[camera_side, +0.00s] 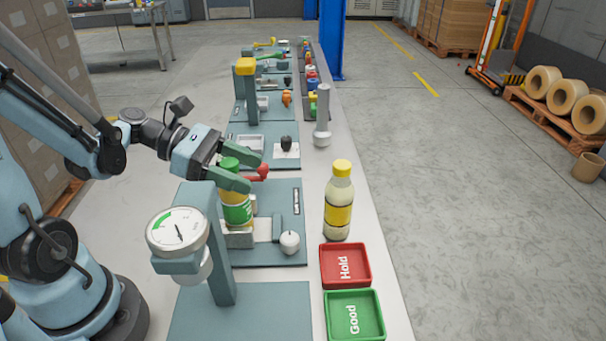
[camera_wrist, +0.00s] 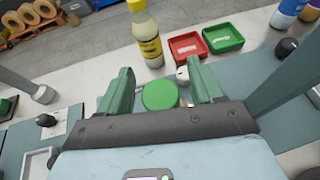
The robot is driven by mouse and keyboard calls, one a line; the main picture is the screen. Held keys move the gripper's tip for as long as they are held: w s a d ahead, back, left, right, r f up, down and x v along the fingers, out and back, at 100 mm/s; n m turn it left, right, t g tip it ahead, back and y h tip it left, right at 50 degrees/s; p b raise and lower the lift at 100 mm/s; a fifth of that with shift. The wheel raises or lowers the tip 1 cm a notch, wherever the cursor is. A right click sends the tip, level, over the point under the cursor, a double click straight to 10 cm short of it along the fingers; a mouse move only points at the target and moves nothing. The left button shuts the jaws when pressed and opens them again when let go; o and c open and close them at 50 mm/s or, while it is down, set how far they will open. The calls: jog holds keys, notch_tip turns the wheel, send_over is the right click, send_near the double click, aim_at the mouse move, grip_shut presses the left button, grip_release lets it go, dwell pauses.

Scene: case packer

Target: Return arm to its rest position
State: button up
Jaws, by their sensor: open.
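My gripper (camera_side: 240,168) has two green fingers, spread open around a green-capped bottle (camera_side: 237,205) with a green and yellow label. The bottle stands upright in a grey holder on a teal plate. In the wrist view, the round green cap (camera_wrist: 160,96) lies between the open fingers (camera_wrist: 161,90), with a visible gap to each finger. My arm reaches in from the left over the bench. The lower part of the bottle is hidden from the wrist view.
A yellow-capped bottle (camera_side: 338,207) stands right of the plate. Red Hold tray (camera_side: 368,268) and green Good tray (camera_side: 381,318) lie in front of it. A dial gauge (camera_side: 178,232) on a teal post stands close in front. A grey post (camera_side: 322,115) stands behind.

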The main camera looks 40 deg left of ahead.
jog(key=shift+f, duration=0.15)
jog(key=shift+f, duration=0.15)
jog(key=v, duration=1.2)
jog(key=x, duration=1.2)
jog(key=shift+d, duration=0.1)
jog(key=shift+r, duration=5)
jog(key=w+d+n+t, duration=0.1)
jog(key=w+d, duration=0.2)
jog(key=w, duration=0.7)
jog(key=w+d+f+n+t+y, duration=0.1)
jog(key=w+d, duration=0.3)
jog(key=w, duration=0.6)
jog(key=shift+w+d+y, duration=0.2)
jog(key=shift+d+y, duration=0.05)
jog(key=shift+y, duration=0.05)
jog(key=shift+c, duration=0.2)
